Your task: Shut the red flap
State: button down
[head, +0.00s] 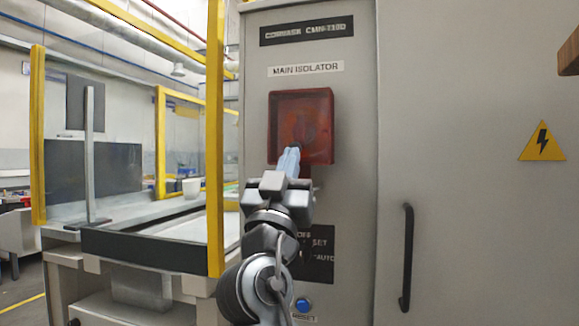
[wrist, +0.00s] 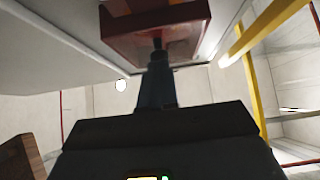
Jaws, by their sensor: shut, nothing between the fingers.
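The red flap belongs to a red box (head: 318,102) on the front of a grey cabinet, under the label "MAIN ISOLATOR". The box's face looks darker inside a raised rim, with a faint round shape in the middle. I cannot tell how far the flap stands open. My gripper (head: 289,152) is shut and empty, its pale fingertips in front of the lower part of the box and hiding some of its bottom edge. In the wrist view the red box (wrist: 185,16) is at the top, and my gripper (wrist: 157,44) reaches to it; contact is unclear.
A dark switch panel (head: 322,240) and a blue button (head: 302,305) sit lower on the cabinet, partly behind my arm. A black door handle (head: 407,258) is at right. Yellow posts (head: 215,140) and a workbench (head: 150,248) stand at left.

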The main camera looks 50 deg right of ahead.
jog(key=b, duration=0.1)
jog(key=d+b, duration=0.1)
jog(key=b, duration=0.1)
jog(key=shift+w+d+f+h, duration=0.15)
jog(key=shift+w+f+h, duration=0.05)
jog(key=shift+f+h, duration=0.2)
jog(key=shift+d+r, duration=0.15)
